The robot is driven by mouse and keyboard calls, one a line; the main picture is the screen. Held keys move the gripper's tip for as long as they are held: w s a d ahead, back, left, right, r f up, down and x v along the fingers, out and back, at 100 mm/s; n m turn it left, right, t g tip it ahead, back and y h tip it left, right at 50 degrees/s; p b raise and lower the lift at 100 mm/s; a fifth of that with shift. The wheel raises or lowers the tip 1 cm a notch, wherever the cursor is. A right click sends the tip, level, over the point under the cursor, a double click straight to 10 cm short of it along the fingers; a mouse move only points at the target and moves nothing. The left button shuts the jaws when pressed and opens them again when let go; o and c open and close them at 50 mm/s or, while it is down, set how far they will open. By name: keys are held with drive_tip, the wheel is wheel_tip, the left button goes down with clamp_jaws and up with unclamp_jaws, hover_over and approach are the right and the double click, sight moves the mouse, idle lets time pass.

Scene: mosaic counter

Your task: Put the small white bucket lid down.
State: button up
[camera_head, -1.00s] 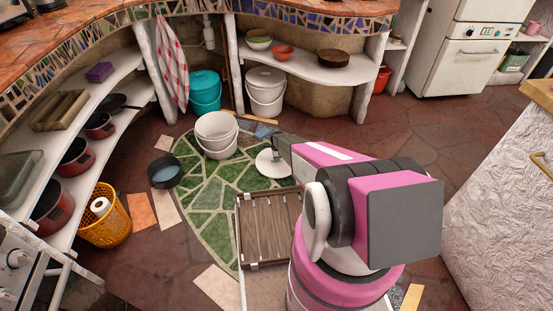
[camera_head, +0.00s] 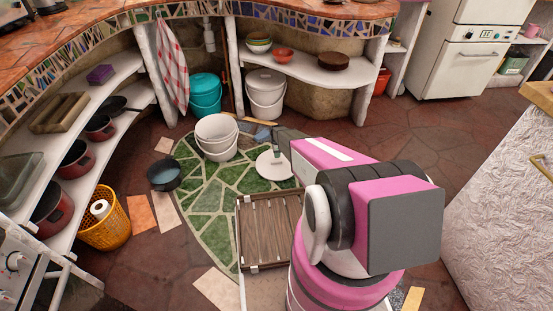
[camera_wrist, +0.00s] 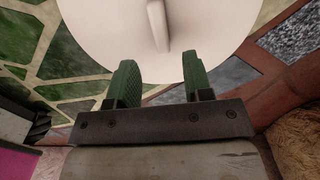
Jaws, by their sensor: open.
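The small white bucket lid (camera_head: 272,168) is a round white disc with a raised handle. It appears to lie flat on the green mosaic floor, right of the open white buckets (camera_head: 216,138). In the wrist view the lid (camera_wrist: 100,35) fills the top middle, its handle pointing down toward the jaws. My gripper (camera_wrist: 160,70) is open, with its two green fingers apart and nothing between them. The handle's near end is just ahead of the gap. In the head view my gripper is at the lid's upper right, partly hidden by my arm.
A wooden crate (camera_head: 240,232) stands in front of the lid. A dark pan (camera_head: 165,176) lies left of the white buckets. A lidded white bucket (camera_head: 265,100) and a teal bucket (camera_head: 205,98) stand behind. Open reddish floor (camera_head: 420,135) lies to the right.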

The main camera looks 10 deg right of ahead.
drive_tip(key=s+r+n, duration=0.9)
drive_tip(key=s+r, duration=0.9)
drive_tip(key=r, duration=0.4)
drive_tip(key=s+r+n, duration=0.9)
drive_tip(key=s+r, duration=1)
drive_tip(key=r, duration=0.4)
drive_tip(key=shift+s, duration=0.15)
drive_tip(key=shift+f, duration=0.1)
